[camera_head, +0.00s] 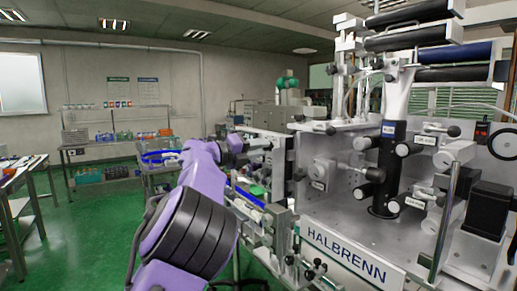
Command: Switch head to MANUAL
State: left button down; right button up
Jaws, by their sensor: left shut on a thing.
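The machine marked HALBRENN (345,255) fills the right half of the head view. Its silver-grey front plate carries several black-ended rollers and knobs with small white labels, too small to read. A grey box-like head unit (275,160) stands at the machine's left side. My left arm, purple and black, reaches up from the lower middle. My left gripper (239,143) is at the left edge of this unit, shut on a small part there. The part is mostly hidden by the gripper, and I cannot read any MANUAL mark. My right gripper is not in view.
A dark upright column (388,165) stands on the machine, with large dark rollers above it. A red-buttoned control box (481,133) is at the right. A shelf rack (115,140) stands at the back left. Green floor (90,225) is open left of my arm.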

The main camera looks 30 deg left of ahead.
pick_arm(q)
jog(key=shift+n, duration=0.4)
jog(key=c, duration=0.9)
grip_release()
jog(key=shift+a, duration=0.1)
jog(key=b+v, duration=0.5)
jog(key=v, duration=0.5)
jog(key=shift+s+a, duration=0.1)
jog(key=shift+s, duration=0.15)
